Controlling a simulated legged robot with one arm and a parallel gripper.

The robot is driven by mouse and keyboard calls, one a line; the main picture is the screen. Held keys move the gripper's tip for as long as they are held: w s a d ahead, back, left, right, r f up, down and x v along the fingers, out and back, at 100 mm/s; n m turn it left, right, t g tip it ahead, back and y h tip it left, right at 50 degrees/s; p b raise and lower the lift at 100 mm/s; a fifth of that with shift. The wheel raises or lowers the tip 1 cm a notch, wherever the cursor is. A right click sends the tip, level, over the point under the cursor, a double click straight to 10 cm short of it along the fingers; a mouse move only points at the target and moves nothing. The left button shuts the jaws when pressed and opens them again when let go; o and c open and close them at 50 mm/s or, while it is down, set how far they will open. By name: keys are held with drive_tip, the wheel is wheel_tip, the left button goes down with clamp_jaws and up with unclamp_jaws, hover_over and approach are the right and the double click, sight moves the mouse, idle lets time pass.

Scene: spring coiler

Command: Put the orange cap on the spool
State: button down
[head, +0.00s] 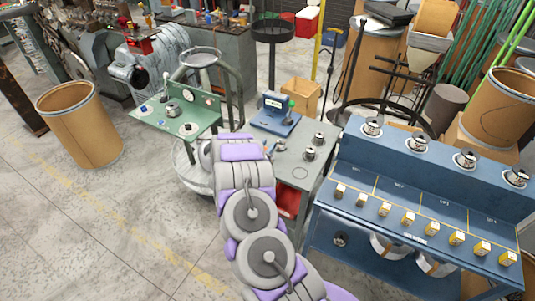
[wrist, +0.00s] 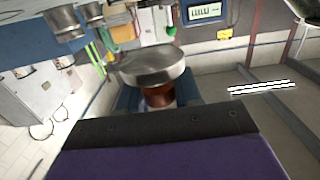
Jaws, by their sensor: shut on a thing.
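My gripper (wrist: 155,118) fills the lower part of the wrist view as a dark plate with a purple body. Just past its edge is a spool (wrist: 152,66) with a wide silver flange and a copper-brown core. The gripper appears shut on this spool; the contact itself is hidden. In the head view my arm reaches to the grey worktable, and its end is mostly hidden. Two silver spools (head: 319,139) (head: 309,154) stand upright on that table, to the right of my arm's end. I cannot make out an orange cap in either view.
The grey table (head: 291,172) also bears a blue device (head: 276,113) with a display. A green stand (head: 171,121) is on the left. A blue bench (head: 350,170) with spools and small yellow-labelled boxes is on the right. The floor at left is open around a brown drum (head: 80,125).

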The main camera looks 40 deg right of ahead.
drive_tip(key=shift+w+d, duration=0.1)
drive_tip(key=shift+d, duration=0.15)
drive_tip(key=shift+f+b, duration=0.45)
drive_tip(key=shift+f, duration=1.35)
drive_tip(key=shift+f, duration=0.1)
drive_tip(key=c, duration=0.8)
unclamp_jaws()
